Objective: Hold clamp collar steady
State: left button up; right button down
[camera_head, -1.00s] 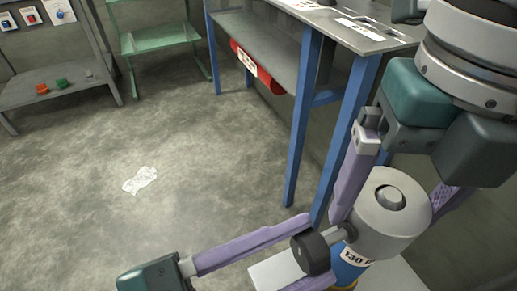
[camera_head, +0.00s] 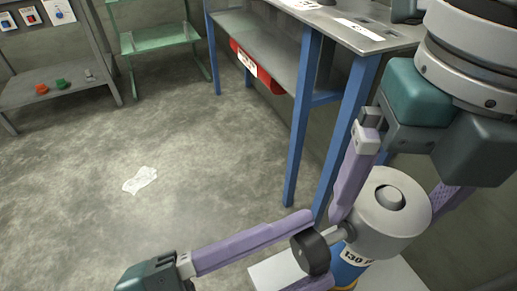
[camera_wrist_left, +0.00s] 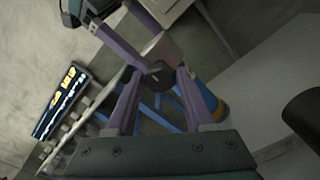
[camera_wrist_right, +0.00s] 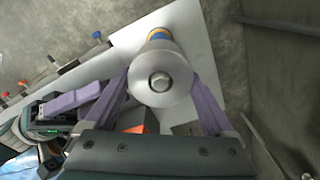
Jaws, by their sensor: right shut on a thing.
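The clamp collar appears to be the pale grey cylinder (camera_head: 375,222) with a round boss on top, at the lower right of the head view. It stands on a blue post (camera_head: 347,274) with a label reading "130". My right gripper (camera_wrist_right: 161,80) is shut on it, a purple finger on either side. A dark round knob (camera_head: 309,251) juts from its left side. My left gripper (camera_wrist_left: 168,72) is open around this knob, one finger above it and one below in the head view. Whether a finger touches the knob, I cannot tell.
A pale plate (camera_head: 272,271) lies under the post. A grey rack (camera_head: 60,82) and green glass shelf (camera_head: 160,40) stand back left. A white scrap (camera_head: 140,179) lies on open floor.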

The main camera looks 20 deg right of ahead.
pick_arm(q)
jog(key=o, duration=0.3)
jog(key=a, duration=0.5)
jog(key=s+a, duration=0.1)
jog(key=a, duration=0.1)
jog(key=shift+s+a, duration=0.1)
jog(key=shift+a, duration=0.15)
pick_arm(e)
grip_release()
